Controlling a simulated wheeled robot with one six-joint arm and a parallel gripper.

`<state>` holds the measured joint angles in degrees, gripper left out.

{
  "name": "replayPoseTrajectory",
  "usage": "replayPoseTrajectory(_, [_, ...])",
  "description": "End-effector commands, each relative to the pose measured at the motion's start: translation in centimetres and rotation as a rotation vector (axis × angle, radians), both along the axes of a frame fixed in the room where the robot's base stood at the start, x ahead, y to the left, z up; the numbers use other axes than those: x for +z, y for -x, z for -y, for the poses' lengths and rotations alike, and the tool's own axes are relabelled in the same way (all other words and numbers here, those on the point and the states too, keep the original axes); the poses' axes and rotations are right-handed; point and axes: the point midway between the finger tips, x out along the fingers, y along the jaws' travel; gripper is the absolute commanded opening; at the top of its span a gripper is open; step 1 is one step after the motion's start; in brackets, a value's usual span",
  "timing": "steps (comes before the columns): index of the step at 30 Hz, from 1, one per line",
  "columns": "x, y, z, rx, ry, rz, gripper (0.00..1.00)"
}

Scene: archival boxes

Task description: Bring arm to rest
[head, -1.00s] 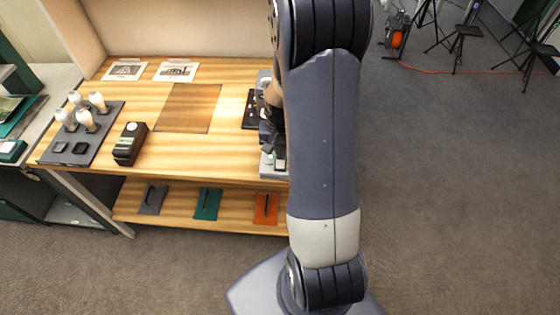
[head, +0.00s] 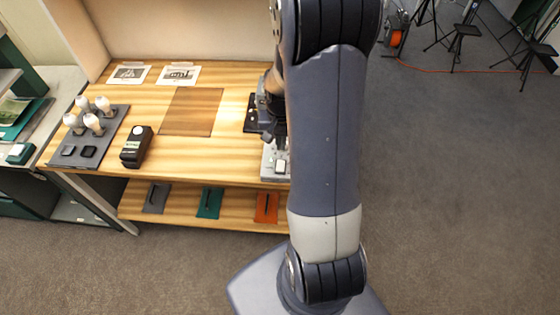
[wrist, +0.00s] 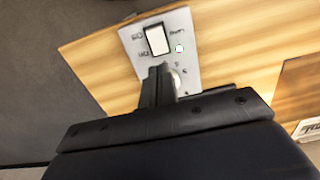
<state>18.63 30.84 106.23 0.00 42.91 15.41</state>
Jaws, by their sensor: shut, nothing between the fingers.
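My gripper (wrist: 160,80) is shut and empty in the wrist view. Its fingertips lie over a grey switch panel (wrist: 184,42) with a white rocker switch (wrist: 157,40) and a small round light. I cannot tell whether the fingers touch the panel. In the head view my gripper (head: 279,139) is partly hidden behind my arm, above the same panel (head: 270,168) at the right end of the wooden bench (head: 210,160).
A dark grey board (head: 112,140) with several white-topped pieces stands at the bench's left. A black box (head: 136,147) is beside it. A brown mat (head: 192,111) and two printed cards lie behind. Grey, green and orange pieces lie on the lower shelf.

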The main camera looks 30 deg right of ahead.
Motion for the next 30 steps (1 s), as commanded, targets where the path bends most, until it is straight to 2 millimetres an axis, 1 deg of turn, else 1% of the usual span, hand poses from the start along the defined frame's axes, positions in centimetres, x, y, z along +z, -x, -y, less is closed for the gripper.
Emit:
replayPoseTrajectory(1, [0.3, 0.0, 0.0, 0.000, 0.000, 0.000, 0.00])
replayPoseTrajectory(9, [0.2, 0.0, 0.0, 0.000, 0.000, 0.000, 0.00])
replayPoseTrajectory(14, [-0.3, 0.0, 0.0, 0.000, -0.001, -0.001, 0.00])
replayPoseTrajectory(20, [-2.0, 0.0, 0.0, 0.000, -0.001, -0.002, 0.00])
replayPoseTrajectory(30, [-6.1, 0.0, 0.0, 0.000, -0.001, -0.002, 0.00])
